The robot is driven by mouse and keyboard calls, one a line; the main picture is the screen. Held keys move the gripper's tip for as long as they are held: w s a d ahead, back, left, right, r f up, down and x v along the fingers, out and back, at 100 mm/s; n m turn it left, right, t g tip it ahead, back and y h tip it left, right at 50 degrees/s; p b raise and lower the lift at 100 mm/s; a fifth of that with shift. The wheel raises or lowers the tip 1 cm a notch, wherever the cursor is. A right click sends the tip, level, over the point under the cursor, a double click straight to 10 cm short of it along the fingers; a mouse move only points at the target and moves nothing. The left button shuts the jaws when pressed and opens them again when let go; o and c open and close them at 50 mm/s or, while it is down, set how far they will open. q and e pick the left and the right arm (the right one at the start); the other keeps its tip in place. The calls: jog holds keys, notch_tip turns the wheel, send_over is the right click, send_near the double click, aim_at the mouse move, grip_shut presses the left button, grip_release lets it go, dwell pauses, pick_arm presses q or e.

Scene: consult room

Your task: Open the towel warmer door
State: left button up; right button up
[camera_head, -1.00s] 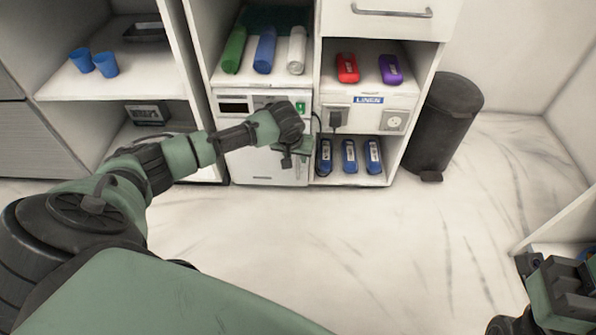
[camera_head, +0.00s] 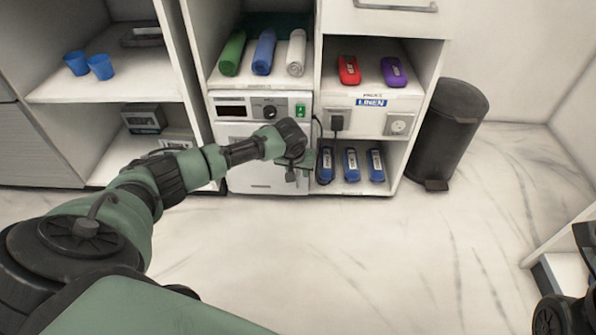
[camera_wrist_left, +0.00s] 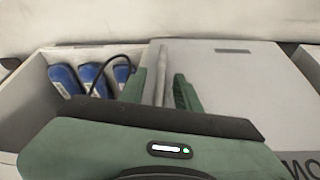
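The towel warmer (camera_head: 231,133) is a white box with a dark display, a knob and a green switch, standing in the lower middle cabinet bay. Its door (camera_wrist_left: 225,85) looks closed. The upright pale bar handle (camera_wrist_left: 161,65) is near the door's right edge in the head view, mostly hidden there by my wrist. My left gripper (camera_head: 291,170) is at this handle. In the left wrist view its two green fingers (camera_wrist_left: 162,80) stand on either side of the bar, with gaps showing. My right gripper (camera_head: 577,290) is partly cut off at the right edge; its fingers are unclear.
Blue devices (camera_head: 350,165) stand on the shelf right of the warmer, with a black cable (camera_head: 318,128) nearby. Rolled towels (camera_head: 263,52) lie above the warmer. A dark bin (camera_head: 448,130) stands right of the cabinet. The floor (camera_head: 340,260) in front is clear.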

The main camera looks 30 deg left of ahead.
pick_arm(q)
grip_shut()
dwell(1.3)
